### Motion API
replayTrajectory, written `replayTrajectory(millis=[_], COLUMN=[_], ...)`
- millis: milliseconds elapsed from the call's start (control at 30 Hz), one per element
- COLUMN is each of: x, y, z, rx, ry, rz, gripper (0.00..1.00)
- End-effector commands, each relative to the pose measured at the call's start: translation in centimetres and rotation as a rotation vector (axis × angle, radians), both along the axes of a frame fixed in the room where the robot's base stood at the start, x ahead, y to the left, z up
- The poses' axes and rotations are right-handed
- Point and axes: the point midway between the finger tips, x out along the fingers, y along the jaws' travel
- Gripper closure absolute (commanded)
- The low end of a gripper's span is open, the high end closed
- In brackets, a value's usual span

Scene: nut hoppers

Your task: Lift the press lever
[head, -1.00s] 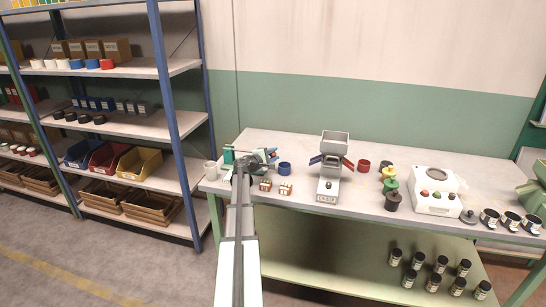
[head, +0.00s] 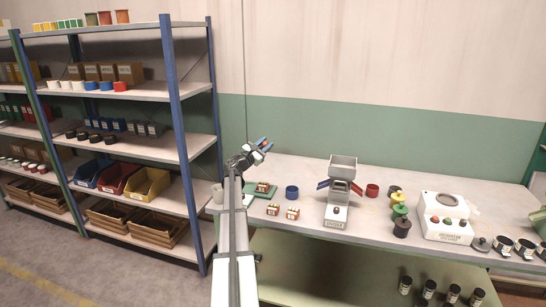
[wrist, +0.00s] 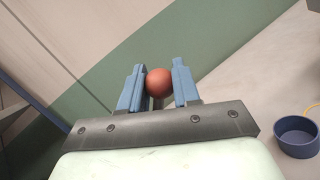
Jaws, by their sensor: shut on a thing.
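My gripper (head: 264,146) is raised above the left end of the workbench, in front of the wall. In the wrist view my gripper (wrist: 158,84) has its blue fingers closed on either side of a round red knob (wrist: 158,83). A green base (head: 262,193), seemingly the press's, sits on the bench just right of my arm, which hides much of that spot.
A blue cup (head: 292,192) stands to the right, also seen in the wrist view (wrist: 297,137). Small brown-and-white blocks (head: 292,213) lie near the front edge. A grey hopper (head: 342,166) stands further right. Blue-post shelving (head: 176,100) is at left.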

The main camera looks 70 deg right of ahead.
Motion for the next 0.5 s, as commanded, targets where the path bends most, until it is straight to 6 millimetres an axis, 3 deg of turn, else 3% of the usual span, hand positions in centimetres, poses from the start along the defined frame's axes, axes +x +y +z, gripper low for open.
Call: replayTrajectory(millis=[200,500], x=[3.8,8.6], y=[-0.1,-0.1], z=[2.7,4.8], rx=[-0.002,-0.003], ry=[0.206,0.451], rz=[0.000,0.000], gripper=[1.00,1.00])
